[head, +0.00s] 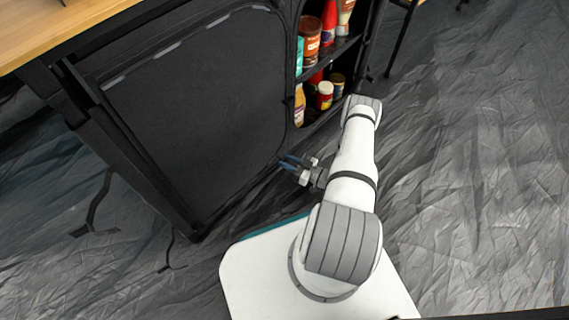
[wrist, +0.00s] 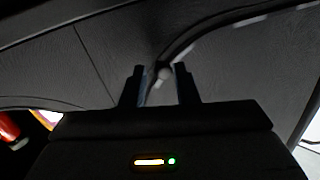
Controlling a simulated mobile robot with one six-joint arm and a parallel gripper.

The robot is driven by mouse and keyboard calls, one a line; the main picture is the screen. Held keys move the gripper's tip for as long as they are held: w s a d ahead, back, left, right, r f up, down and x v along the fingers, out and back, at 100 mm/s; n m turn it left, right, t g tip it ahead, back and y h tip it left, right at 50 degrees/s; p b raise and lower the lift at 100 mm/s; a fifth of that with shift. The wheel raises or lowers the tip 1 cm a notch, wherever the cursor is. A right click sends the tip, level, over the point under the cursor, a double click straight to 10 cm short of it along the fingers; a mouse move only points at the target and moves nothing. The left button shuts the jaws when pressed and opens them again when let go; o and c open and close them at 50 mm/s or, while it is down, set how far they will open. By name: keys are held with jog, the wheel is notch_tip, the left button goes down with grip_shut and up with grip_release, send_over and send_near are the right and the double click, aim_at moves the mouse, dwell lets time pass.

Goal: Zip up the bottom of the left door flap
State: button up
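The left door flap (head: 200,100) is a dark fabric panel on the front of the black cabinet, lying over its opening. A curved seam runs around its edge. My gripper (head: 291,163) is low at the flap's bottom right corner. In the wrist view my gripper (wrist: 161,82) has its two dark fingers apart. A small pale zipper pull (wrist: 164,74) shows between the fingertips, beside the curved seam, with a gap to the right finger. Contact with the left finger is not clear. The flap also shows in the wrist view (wrist: 240,65).
The cabinet's right compartment is open, with several jars and bottles (head: 325,95) on its shelves. A wooden top (head: 60,30) sits above, and a black cabinet leg (head: 140,165) stands at the left. Wrinkled grey ground (head: 480,170) is clear at the right.

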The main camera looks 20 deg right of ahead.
jog(key=shift+o, duration=1.2)
jog(key=shift+s, duration=0.1)
jog(key=p+v, duration=0.2)
jog(key=v, duration=0.5)
jog(key=shift+s+d, duration=0.2)
jog(key=shift+d, duration=0.05)
